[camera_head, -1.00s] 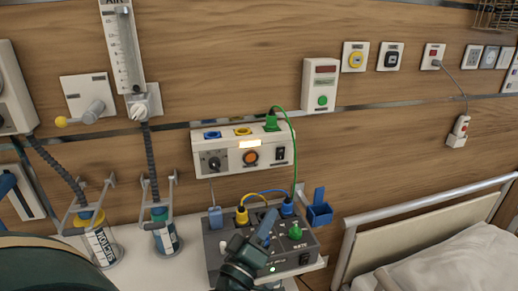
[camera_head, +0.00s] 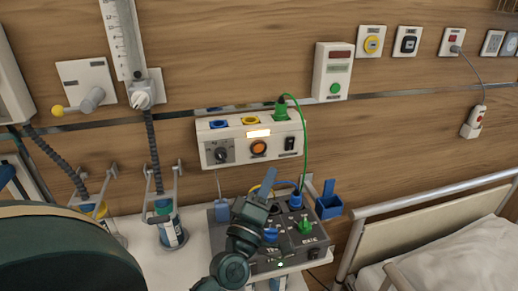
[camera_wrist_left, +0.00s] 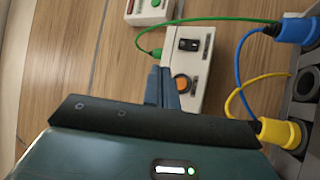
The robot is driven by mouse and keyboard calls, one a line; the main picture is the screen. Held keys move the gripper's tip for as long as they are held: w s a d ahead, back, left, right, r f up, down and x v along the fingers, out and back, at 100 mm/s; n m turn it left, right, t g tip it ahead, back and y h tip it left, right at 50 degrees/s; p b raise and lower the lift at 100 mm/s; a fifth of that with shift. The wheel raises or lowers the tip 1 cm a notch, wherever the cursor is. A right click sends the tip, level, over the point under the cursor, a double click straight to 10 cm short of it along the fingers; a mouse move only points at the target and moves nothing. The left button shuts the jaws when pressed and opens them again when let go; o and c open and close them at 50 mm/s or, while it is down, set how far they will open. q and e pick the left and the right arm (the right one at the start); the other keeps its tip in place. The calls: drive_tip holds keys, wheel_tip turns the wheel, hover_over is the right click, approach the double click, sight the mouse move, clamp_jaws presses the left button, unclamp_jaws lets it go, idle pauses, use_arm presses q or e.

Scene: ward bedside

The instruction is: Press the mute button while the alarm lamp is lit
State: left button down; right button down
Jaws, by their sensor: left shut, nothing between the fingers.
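A white console (camera_head: 222,133) on the wall carries a glowing pale-amber lamp (camera_head: 258,133) and a round orange button (camera_head: 258,148) below it. I cannot read which button is labelled mute. My left gripper (camera_head: 269,171) is shut and empty, its blue fingers pointing up just below the console, in front of the grey box. In the left wrist view the fingertips (camera_wrist_left: 160,69) are beside the orange button (camera_wrist_left: 181,83), which they partly overlap; I cannot tell contact. The lamp is not visible there. My right gripper is not in view.
A grey box (camera_head: 221,240) with coloured plugs stands on the shelf below. A green cable (camera_head: 303,135) hangs from the console's right end. A blue holder (camera_head: 329,205) and bed are to the right; bottles and hoses are to the left.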

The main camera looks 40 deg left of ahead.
sight(259, 148)
use_arm(q)
drive_tip(key=w+a, duration=0.2)
drive_tip(key=a, duration=0.1)
drive_tip(key=w+a+b, duration=0.1)
drive_tip(key=w+a, duration=0.2)
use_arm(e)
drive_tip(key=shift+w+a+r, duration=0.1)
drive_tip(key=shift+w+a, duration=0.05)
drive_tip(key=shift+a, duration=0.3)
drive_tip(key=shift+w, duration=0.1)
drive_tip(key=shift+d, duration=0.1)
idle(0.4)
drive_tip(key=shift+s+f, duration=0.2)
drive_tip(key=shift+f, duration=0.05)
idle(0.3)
use_arm(q)
drive_tip(key=shift+w+a, duration=0.1)
drive_tip(key=shift+w, duration=0.05)
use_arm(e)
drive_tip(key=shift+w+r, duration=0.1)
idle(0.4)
use_arm(q)
drive_tip(key=shift+w+a, duration=0.15)
drive_tip(key=shift+a, duration=0.05)
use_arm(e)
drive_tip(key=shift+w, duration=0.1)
